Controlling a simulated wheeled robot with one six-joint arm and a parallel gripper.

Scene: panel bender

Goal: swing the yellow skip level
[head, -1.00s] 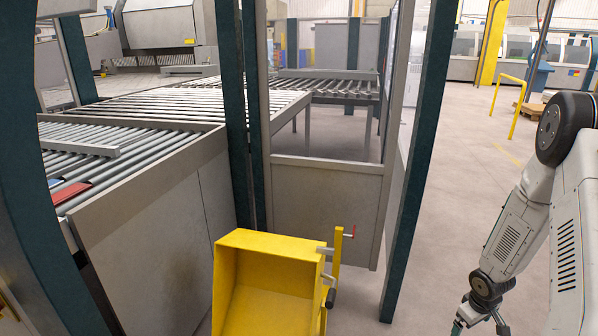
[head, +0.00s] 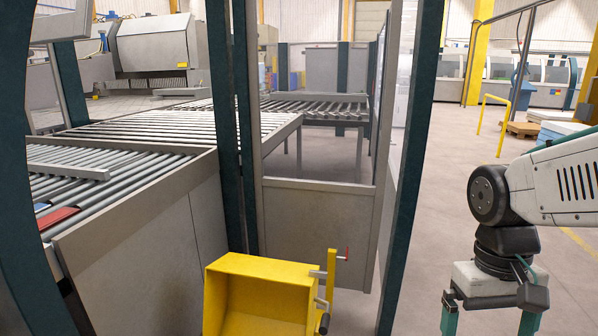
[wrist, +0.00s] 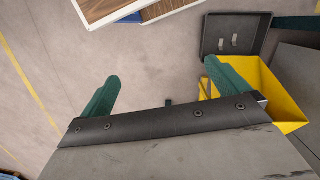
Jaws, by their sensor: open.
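The yellow skip (head: 222,304) stands low at the bottom middle of the head view, in front of the grey panel. Its open mouth faces me and it looks tipped; its lower part is cut off. On its right side are a yellow upright (head: 331,270) with a small red-ended lever, grey pins and a black grip (head: 324,324). My gripper (head: 490,320) is at the lower right, open and empty, pointing down, well right of the skip. In the wrist view my gripper (wrist: 163,78) has bare floor between its green fingers; the yellow skip (wrist: 288,108) shows partly behind the right finger.
A dark green post (head: 410,170) stands between my gripper and the skip. Roller conveyors (head: 150,130) fill the left. Open floor lies at the right, with a yellow rail (head: 494,98). A dark tray-like part (wrist: 235,35) adjoins the skip in the wrist view.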

